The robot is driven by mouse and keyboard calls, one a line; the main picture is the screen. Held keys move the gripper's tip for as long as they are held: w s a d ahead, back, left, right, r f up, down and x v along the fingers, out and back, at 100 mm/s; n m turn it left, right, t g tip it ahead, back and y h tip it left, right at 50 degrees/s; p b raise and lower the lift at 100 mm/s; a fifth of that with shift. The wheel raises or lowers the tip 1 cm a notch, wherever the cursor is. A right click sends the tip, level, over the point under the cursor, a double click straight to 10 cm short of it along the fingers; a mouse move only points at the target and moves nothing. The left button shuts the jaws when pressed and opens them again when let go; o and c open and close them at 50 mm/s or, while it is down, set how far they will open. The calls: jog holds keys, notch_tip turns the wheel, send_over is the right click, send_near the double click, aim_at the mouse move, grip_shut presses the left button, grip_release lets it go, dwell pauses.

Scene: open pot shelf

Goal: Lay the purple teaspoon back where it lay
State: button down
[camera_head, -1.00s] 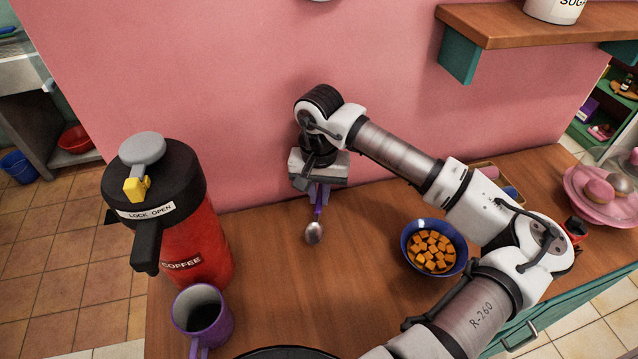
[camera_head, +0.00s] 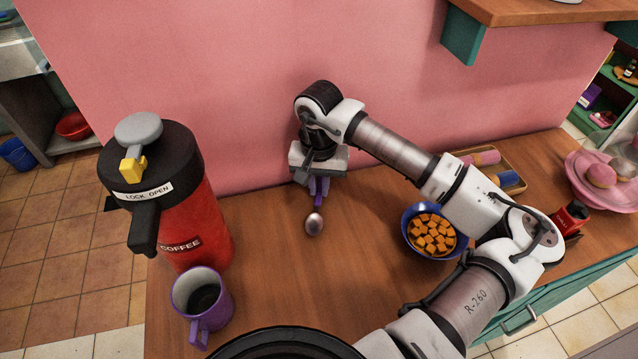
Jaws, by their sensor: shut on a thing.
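The purple teaspoon (camera_head: 318,201) hangs from my gripper (camera_head: 318,186), with its metal bowl pointing toward the front of the wooden counter. My gripper is shut on the handle, near the pink wall at the back of the counter. The bowl of the spoon appears just above or at the counter top; I cannot tell if it touches. The upper part of the handle is hidden by the gripper.
A red coffee flask (camera_head: 180,205) and a purple mug (camera_head: 202,300) stand at the left. A blue bowl of orange cubes (camera_head: 432,232) stands right of the spoon. A tray (camera_head: 490,160) and a pink stand (camera_head: 590,185) are further right. Counter (camera_head: 270,240) around the spoon is clear.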

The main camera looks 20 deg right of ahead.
jog(key=shift+f+b, duration=0.5)
jog(key=shift+b, duration=0.1)
jog(key=c, duration=1.4)
grip_release()
jog(key=shift+o, duration=0.2)
jog(key=shift+r, duration=0.1)
notch_tip(320, 180, up, 14)
jog(key=b, duration=0.3)
